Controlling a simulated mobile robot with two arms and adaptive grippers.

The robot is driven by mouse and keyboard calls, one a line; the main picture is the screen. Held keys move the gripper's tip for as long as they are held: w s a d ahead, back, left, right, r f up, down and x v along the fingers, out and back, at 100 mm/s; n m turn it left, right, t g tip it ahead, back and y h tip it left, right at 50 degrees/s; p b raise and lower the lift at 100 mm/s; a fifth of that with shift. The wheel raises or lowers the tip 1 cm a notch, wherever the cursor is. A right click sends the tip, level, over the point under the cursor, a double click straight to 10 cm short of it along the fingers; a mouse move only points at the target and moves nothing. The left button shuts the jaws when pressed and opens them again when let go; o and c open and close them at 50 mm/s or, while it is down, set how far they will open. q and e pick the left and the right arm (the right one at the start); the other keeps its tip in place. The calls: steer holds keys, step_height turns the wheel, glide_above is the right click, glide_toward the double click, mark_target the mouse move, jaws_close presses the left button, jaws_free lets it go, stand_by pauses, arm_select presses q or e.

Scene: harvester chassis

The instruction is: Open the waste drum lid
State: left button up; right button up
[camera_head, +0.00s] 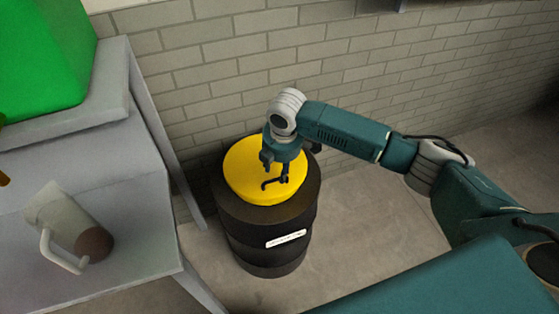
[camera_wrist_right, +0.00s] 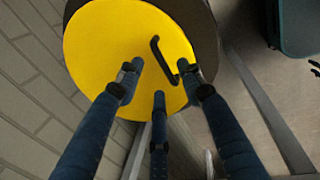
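The waste drum (camera_head: 262,235) is a dark barrel with a white label, standing upright on the floor beside the table. Its round yellow lid (camera_head: 245,180) lies on top and looks closed. A black bent handle (camera_head: 270,184) stands on the lid; it also shows in the right wrist view (camera_wrist_right: 158,53). My right gripper (camera_head: 277,172) reaches down over the lid from the right. In the wrist view its three fingers (camera_wrist_right: 160,80) are spread, with the handle beside the right finger. I cannot tell whether they touch it.
A brick wall (camera_head: 215,75) is close behind the drum. Floor (camera_head: 365,215) is clear to its right.

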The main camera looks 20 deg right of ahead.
mark_target(277, 176)
steer(key=shift+w+f, duration=0.25)
steer(key=shift+f, duration=1)
steer(key=shift+w+f, duration=0.25)
steer(key=shift+f, duration=1)
jaws_close()
steer(key=shift+w+a+r+g+p, duration=0.15)
steer(key=shift+w+r+p, duration=0.1)
steer(key=shift+r+p, duration=0.45)
steer(key=shift+w+d+r+g+p, duration=0.1)
steer(key=shift+w+r+g+p, duration=0.2)
steer(key=shift+r, duration=0.55)
steer(key=shift+w+r+p, duration=0.2)
steer(key=shift+r+p, duration=0.35)
steer(key=shift+r, duration=0.4)
